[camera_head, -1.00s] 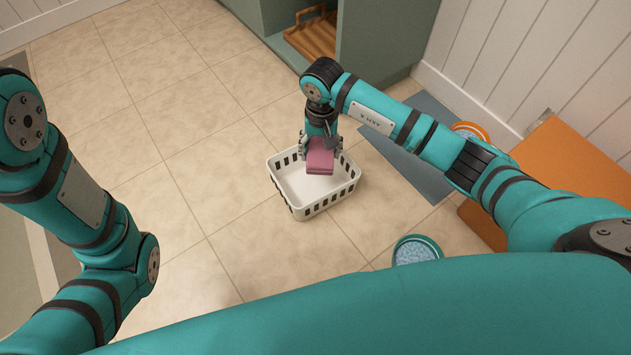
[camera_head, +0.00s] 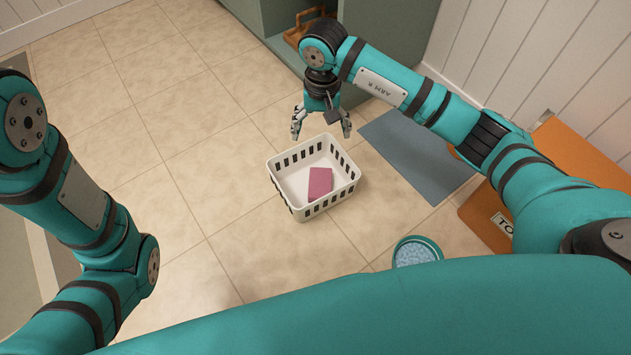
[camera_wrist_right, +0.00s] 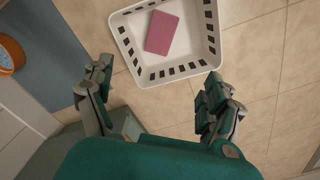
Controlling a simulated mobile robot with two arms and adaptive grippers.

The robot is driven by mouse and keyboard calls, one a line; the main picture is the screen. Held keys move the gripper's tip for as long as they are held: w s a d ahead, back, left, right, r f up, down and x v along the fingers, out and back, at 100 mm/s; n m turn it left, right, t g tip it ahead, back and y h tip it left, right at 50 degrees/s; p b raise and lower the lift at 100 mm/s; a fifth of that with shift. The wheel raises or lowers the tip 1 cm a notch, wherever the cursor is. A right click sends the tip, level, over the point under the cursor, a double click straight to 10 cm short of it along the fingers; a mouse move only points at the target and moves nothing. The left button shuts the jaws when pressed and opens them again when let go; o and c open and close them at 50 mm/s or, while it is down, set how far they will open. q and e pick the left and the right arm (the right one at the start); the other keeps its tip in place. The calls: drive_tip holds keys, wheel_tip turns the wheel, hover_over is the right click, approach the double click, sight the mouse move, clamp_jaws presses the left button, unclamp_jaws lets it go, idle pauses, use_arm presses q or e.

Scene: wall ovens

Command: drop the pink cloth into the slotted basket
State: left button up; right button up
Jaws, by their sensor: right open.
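The pink cloth (camera_head: 320,183) lies folded on the floor of the white slotted basket (camera_head: 286,198), towards its right side. In the right wrist view the cloth (camera_wrist_right: 162,33) lies inside the basket (camera_wrist_right: 190,68), apart from my fingers. My right gripper (camera_head: 321,125) is open and empty, above and beyond the basket's far rim. Its two spread fingers also show in the right wrist view (camera_wrist_right: 157,97). My left arm comes in at the left of the head view, but its gripper is out of view.
A blue-grey mat (camera_head: 415,152) lies right of the basket. A teal bowl with blue contents (camera_head: 415,252) stands on the tiles in front. An orange board (camera_head: 560,165) is at the right. A green cabinet (camera_head: 385,45) stands behind. Tiles left of the basket are clear.

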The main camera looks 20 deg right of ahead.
wheel_tip(320, 180, up, 4)
drive_tip(key=shift+r, duration=0.1)
drive_tip(key=shift+s, duration=0.1)
idle(0.4)
